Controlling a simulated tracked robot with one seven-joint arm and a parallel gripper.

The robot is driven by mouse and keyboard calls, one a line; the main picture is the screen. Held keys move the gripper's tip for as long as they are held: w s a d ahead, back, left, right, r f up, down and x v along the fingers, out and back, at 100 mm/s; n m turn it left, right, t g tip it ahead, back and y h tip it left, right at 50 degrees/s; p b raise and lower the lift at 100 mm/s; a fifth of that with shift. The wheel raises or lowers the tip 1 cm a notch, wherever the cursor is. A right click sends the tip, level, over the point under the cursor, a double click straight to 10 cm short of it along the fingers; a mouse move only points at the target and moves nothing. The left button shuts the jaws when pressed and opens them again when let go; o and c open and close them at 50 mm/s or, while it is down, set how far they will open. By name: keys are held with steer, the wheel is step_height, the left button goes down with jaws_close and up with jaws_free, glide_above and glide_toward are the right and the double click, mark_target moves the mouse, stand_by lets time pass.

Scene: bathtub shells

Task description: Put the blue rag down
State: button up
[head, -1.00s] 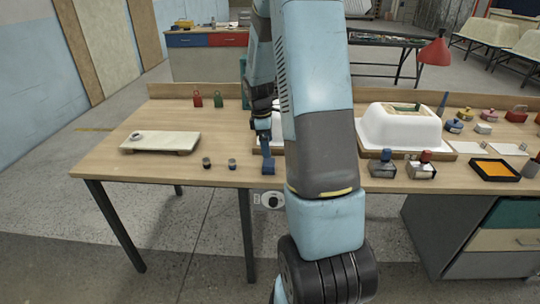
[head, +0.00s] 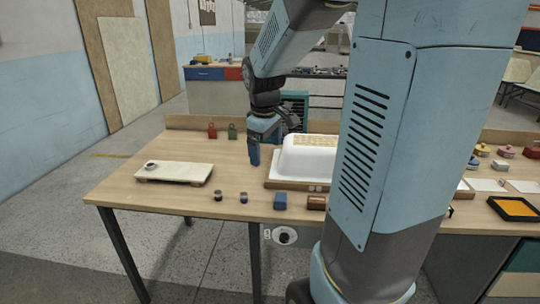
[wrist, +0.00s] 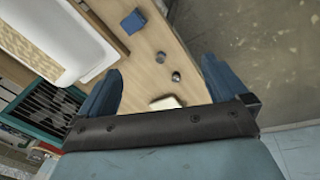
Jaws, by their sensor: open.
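A small blue boxy piece (head: 280,201) lies on the wooden table near its front edge. It also shows at the top of the wrist view (wrist: 133,21). It may be the blue rag, but I cannot tell cloth from block. My gripper (head: 270,141) is above the table, behind this piece and left of the white tub shell (head: 308,157). In the wrist view my gripper (wrist: 160,68) has its blue fingers wide apart with nothing between them.
The white shell sits on a wooden board. Two small dark cylinders (head: 217,196) (head: 243,198) stand left of the blue piece, and a brown block (head: 316,202) stands right. A pale board (head: 174,173) holds a small round part. Red (head: 212,131) and green (head: 232,131) pieces stand behind.

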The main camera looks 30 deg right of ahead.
steer(key=s+a+r+m+t, duration=0.1)
steer(key=s+a+r+m, duration=0.2)
steer(key=s, duration=0.5)
steer(key=s+a+r+m+t+y, duration=0.1)
steer(key=s+a+r+m+t, duration=0.1)
steer(key=s, duration=0.7)
step_height(320, 180, up, 2)
steer(key=a+m, duration=0.1)
steer(key=a, duration=0.1)
steer(key=shift+a+t, duration=0.3)
steer(key=shift+a, duration=0.05)
steer(key=shift+r, duration=0.1)
steer(key=shift+c, duration=0.5)
